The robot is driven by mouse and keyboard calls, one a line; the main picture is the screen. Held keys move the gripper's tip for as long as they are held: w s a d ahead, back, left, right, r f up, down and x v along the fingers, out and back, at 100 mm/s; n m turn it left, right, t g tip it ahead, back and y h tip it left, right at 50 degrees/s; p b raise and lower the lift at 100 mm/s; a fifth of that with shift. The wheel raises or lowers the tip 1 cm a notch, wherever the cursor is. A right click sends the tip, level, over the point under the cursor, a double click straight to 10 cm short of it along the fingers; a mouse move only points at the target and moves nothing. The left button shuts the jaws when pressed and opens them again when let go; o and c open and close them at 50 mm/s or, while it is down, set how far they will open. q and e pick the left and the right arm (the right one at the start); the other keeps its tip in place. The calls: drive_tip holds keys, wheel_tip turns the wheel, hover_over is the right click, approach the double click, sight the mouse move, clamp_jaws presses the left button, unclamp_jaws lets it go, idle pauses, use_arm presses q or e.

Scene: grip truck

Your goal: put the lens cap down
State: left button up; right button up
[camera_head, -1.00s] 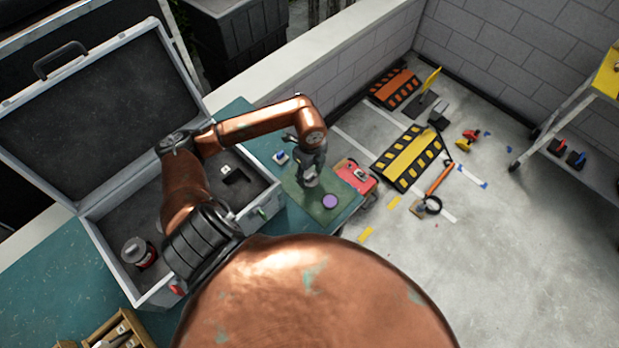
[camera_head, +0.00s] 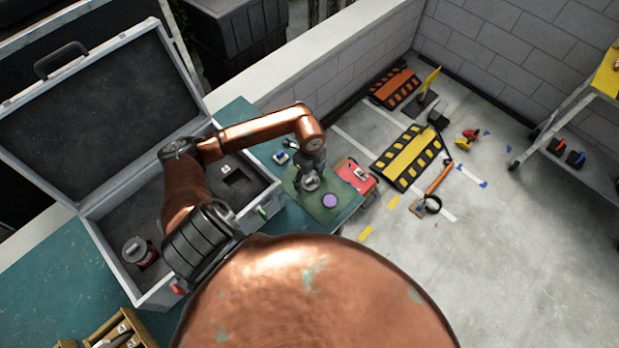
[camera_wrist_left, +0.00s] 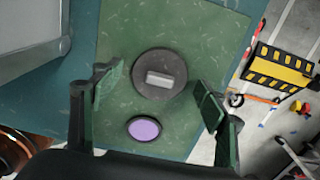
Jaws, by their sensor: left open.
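A dark round disc with a light grey bar on top, seemingly the lens cap (camera_wrist_left: 159,75), lies flat on the green mat (camera_wrist_left: 190,40) in the left wrist view. My left gripper (camera_wrist_left: 158,92) is open, its fingers apart on either side of the disc; I see gaps between disc and fingers. In the head view the left gripper (camera_head: 310,180) is low over the green mat (camera_head: 325,215), and the disc is hard to make out beneath it. A purple-faced round disc (camera_head: 330,201) lies beside it on the mat; it also shows in the left wrist view (camera_wrist_left: 144,128). My right gripper is out of view.
An open grey case (camera_head: 105,285) with dark foam stands left of the mat on the teal table (camera_head: 60,275). A small blue-and-white item (camera_head: 281,157) sits behind the mat. A red box (camera_head: 358,175) is beyond the table edge. Floor ramps (camera_head: 410,155) lie farther right.

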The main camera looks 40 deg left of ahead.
sight(310, 180)
use_arm(q)
drive_tip(key=shift+r, duration=0.1)
drive_tip(key=shift+r, duration=0.25)
wheel_tip(310, 180, up, 12)
drive_tip(key=shift+f, duration=0.15)
drive_tip(key=shift+f, duration=0.1)
wheel_tip(310, 180, down, 12)
drive_tip(key=shift+f, duration=0.1)
drive_tip(key=shift+w+r, duration=0.1)
drive_tip(key=shift+r, duration=1.25)
